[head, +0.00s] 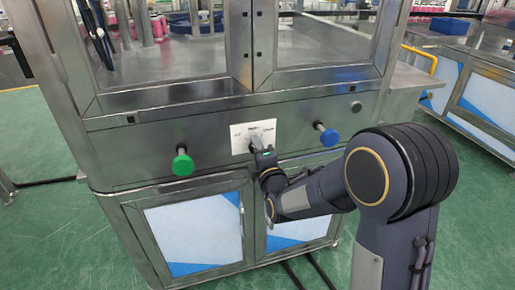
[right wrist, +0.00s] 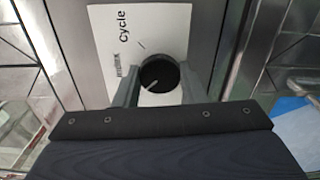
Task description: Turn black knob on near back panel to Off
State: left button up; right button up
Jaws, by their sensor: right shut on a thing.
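The black knob (right wrist: 158,72) sits on a white label plate (right wrist: 110,45) in the right wrist view. A light pointer line on the knob points to the lower left there. The word "Cycle" and a smaller, blurred word are printed on the plate. In the head view the plate (head: 240,142) is on the steel front panel, with the knob mostly hidden by my right gripper (head: 261,153). My right gripper is shut on the knob, with a finger on each side of it in the right wrist view. My left gripper is not in view.
A green round button (head: 183,165) sticks out left of the plate, and a blue one (head: 329,138) to the right. A small dark round fitting (head: 356,106) is farther right. Cabinet doors with white and blue panels (head: 195,235) are below. Green floor is open at the left.

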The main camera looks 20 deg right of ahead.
jog(key=shift+n, duration=0.6)
jog(key=shift+f, duration=0.1)
jog(key=o, duration=1)
jog(key=s+p, duration=0.1)
jog(key=s, duration=0.7)
jog(key=shift+d, duration=0.1)
